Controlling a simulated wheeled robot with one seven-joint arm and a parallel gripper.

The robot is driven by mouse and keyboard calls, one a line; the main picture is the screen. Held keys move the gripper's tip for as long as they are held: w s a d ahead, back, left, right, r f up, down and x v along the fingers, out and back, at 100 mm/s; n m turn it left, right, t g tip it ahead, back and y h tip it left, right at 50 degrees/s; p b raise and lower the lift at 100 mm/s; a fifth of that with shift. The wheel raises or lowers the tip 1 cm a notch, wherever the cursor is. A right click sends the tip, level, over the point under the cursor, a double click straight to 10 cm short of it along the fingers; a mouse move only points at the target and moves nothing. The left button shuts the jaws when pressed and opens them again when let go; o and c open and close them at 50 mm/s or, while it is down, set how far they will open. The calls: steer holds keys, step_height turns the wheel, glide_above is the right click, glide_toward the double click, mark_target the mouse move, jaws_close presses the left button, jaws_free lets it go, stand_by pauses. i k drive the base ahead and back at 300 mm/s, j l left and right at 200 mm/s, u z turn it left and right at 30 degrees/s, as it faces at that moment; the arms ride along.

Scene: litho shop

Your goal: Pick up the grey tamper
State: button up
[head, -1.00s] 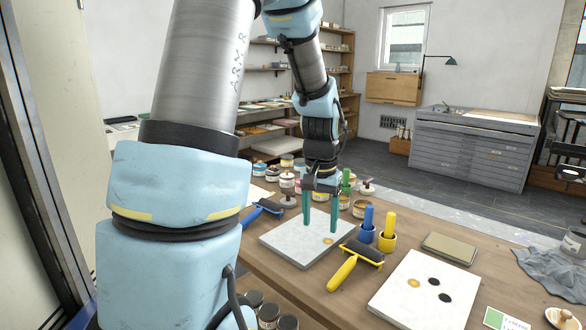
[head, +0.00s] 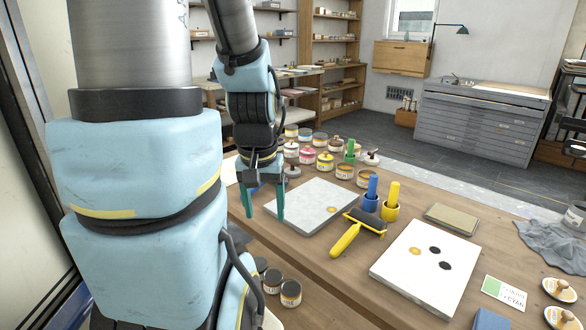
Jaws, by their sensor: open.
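My gripper (head: 265,214) points down with two teal fingers apart and nothing between them. In the picture it is at the left edge of the grey slab, over the left part of the table. A small grey round piece with a dark knob (head: 292,172) stands behind and right of the fingers, near the ink tins; it looks like the grey tamper. A similar pale piece with a brownish knob (head: 371,158) stands farther right, behind the tins. I cannot tell for certain which is the grey tamper. The fingers are apart from both.
The grey slab (head: 300,215), a yellow roller (head: 347,238), blue (head: 372,189) and yellow (head: 392,196) upright cylinders in cups, and a white slab (head: 420,275) occupy the wooden table (head: 300,262). Several ink tins (head: 325,163) crowd the back.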

mark_target(293, 171)
steer(key=z, duration=1.15)
steer(key=i+j+u, duration=0.15)
steer(key=j+u, duration=0.15)
steer(key=j, duration=0.3)
steer(key=i+j+u, duration=0.3)
steer(key=j, duration=0.25)
steer(key=i+j+u, duration=0.25)
steer(key=j, duration=0.25)
steer(key=i+j+u, duration=0.3)
steer(key=j, duration=0.15)
